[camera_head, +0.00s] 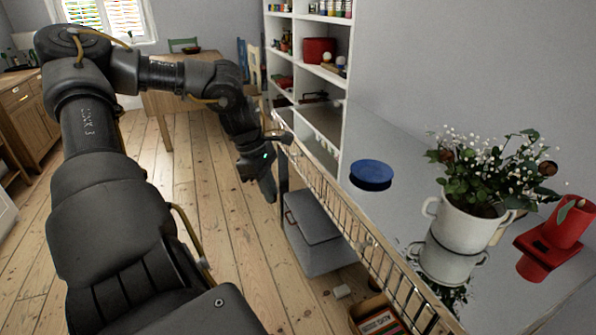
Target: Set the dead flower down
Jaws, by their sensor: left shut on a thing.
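My left arm reaches in from the left, and my left gripper (268,186) hangs near the wire-railed edge of the shelf top, pointing down over the gap by the floor. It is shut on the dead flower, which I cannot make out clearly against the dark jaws. A white two-handled pot (463,228) stands on the glossy top at the right, holding green leaves, small white blossoms and a few brownish heads. My right gripper is not in view.
Open floorboards (215,215) lie beneath my arm.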

